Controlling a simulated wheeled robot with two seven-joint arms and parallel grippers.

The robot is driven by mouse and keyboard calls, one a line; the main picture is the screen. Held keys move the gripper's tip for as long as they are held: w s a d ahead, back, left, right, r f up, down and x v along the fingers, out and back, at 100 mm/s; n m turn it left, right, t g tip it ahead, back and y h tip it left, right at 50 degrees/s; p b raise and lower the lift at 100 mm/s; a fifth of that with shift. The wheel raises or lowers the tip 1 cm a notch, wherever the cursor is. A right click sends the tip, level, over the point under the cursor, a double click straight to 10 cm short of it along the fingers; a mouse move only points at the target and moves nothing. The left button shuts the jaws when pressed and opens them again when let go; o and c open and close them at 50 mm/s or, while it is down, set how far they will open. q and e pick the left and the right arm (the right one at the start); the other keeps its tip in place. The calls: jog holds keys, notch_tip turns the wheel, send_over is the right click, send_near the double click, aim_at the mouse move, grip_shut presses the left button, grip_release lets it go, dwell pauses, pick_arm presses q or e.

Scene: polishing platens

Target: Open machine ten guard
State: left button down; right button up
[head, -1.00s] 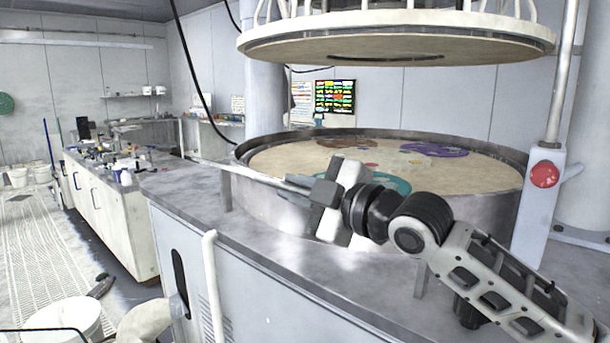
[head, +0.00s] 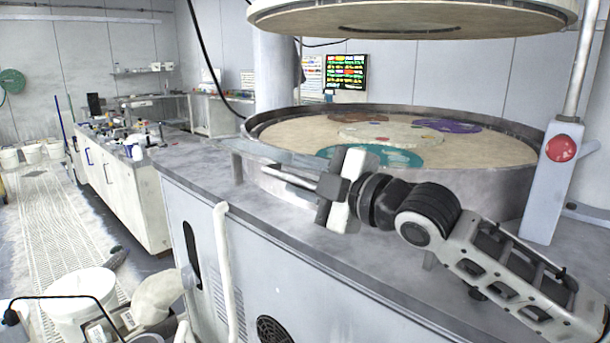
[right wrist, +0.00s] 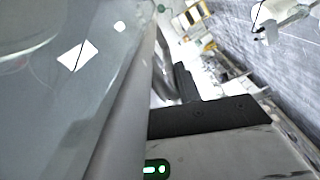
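A polishing machine with a wide round platen (head: 290,128) stands at the centre right of the head view. A thin grey, see-through strip, perhaps part of its guard (head: 262,150), shows along the platen's near left rim. My right gripper (head: 268,170) is in front of that rim, pointing left, above the grey machine top. In the right wrist view a large translucent grey panel (right wrist: 75,85) fills the left side. Its edge runs close beside a dark finger of my right gripper (right wrist: 186,82). Finger opening and contact are unclear. My left gripper is out of view.
A raised round upper plate (head: 410,22) hangs above the platen. A post with a red button (head: 561,148) stands at the right.

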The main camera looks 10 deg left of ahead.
jog(key=shift+d+r, duration=0.1)
jog(key=b+v, duration=0.1)
jog(key=v, duration=1.5)
jog(key=shift+b, duration=0.3)
